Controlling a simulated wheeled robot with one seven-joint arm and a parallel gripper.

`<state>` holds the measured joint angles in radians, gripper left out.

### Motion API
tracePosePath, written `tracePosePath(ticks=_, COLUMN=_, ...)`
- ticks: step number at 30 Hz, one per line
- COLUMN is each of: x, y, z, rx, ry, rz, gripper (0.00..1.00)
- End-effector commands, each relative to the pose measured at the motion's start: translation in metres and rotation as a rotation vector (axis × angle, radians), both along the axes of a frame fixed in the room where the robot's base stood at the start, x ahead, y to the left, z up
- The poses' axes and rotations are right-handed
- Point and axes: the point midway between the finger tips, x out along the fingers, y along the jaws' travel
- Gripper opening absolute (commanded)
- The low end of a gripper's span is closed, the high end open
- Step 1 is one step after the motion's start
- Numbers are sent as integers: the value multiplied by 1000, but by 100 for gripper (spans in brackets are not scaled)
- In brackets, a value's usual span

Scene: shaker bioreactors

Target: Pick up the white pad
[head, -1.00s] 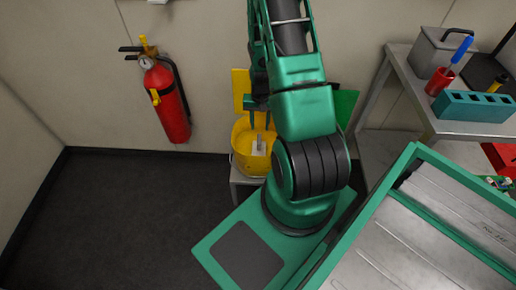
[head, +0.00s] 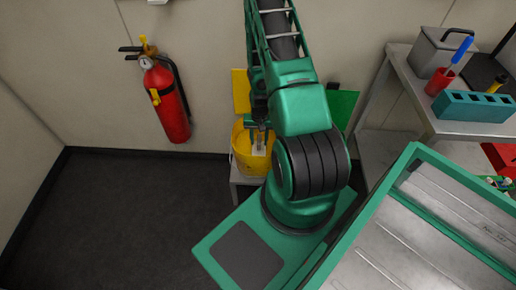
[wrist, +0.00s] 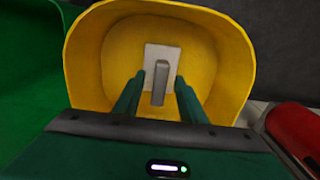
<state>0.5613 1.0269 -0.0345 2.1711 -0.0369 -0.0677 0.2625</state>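The white pad (wrist: 150,57), a pale plate with a grey upright handle (wrist: 160,82), lies inside the yellow bin (wrist: 92,60). In the head view, the pad (head: 258,150) shows only as a small pale patch in the yellow bin (head: 243,162). My gripper (wrist: 158,88) is open, with its two green fingers apart on the left and right of the handle in the wrist view. No contact with the handle is visible. In the head view, my gripper (head: 260,138) points down into the bin.
The bin stands on a small grey stand (head: 246,180) by the wall. A yellow panel (head: 241,92) and a green panel (head: 342,105) are behind it. A red fire extinguisher (head: 167,102) hangs left. A metal shelf (head: 420,105) with several items stands right. Floor at left is clear.

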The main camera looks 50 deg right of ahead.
Motion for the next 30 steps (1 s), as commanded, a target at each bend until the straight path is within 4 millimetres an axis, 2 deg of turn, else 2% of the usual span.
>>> tracePosePath(ticks=3, x=-1, y=0, z=-7, rx=1, ry=1, rz=0, gripper=38)
tracePosePath(ticks=10, x=0, y=0, z=-7, rx=1, ry=1, rz=0, gripper=38)
tracePosePath(ticks=11, x=0, y=0, z=-7, rx=1, ry=1, rz=0, gripper=33)
tracePosePath(ticks=15, x=0, y=0, z=-7, rx=0, ry=1, rz=0, gripper=0)
tracePosePath(ticks=25, x=0, y=0, z=-6, rx=-1, ry=1, rz=0, gripper=0)
tracePosePath(ticks=30, x=0, y=0, z=2, rx=-1, ry=-1, rz=0, gripper=0)
